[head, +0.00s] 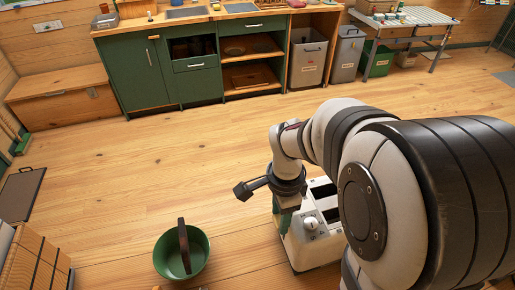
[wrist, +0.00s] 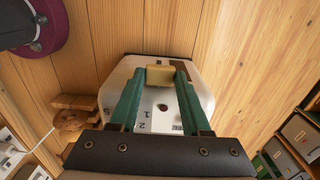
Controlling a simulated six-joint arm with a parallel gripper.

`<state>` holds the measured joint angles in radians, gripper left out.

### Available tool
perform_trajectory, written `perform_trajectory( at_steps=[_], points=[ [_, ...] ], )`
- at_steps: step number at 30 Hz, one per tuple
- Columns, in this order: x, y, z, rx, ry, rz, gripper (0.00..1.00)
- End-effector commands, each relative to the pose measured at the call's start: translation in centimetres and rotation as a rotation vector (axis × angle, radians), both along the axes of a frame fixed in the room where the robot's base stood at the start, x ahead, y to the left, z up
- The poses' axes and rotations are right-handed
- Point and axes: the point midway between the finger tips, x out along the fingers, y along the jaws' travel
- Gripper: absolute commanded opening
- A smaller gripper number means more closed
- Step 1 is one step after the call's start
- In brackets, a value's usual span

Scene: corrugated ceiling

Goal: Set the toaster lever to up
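The white toaster (head: 309,238) stands low at the centre right of the head view, with dark slots on top and a knob on its near side. It also shows in the wrist view (wrist: 157,118), with a small dark dot and printed numbers on its face. Its pale yellow lever (wrist: 160,76) lies between the green fingertips of my gripper (wrist: 161,72). The lever fills the gap, and both fingers appear to touch its sides. In the head view my gripper (head: 283,222) is at the toaster's left side, and the lever cannot be made out there.
A green bucket (head: 199,260) with a dark handle stands on the floor left of the toaster. A wooden crate (head: 32,262) is at the lower left. Green cabinets (head: 140,75) line the back. Open wooden floor lies between.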

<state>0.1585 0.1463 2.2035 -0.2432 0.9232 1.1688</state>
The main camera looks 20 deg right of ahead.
Motion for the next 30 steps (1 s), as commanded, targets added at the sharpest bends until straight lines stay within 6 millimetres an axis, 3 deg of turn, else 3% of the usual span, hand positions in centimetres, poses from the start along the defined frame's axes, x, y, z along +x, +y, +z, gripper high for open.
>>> perform_trajectory(
  at_steps=[1,4,5,30],
  points=[
    [0.00,0.00,0.01,0.000,0.000,0.000,0.20],
    [0.00,0.00,0.01,0.000,0.000,0.000,0.02],
    [0.00,0.00,0.01,0.000,0.000,0.000,0.00],
    [0.00,-0.01,0.02,0.000,0.000,0.000,0.00]
  ],
)
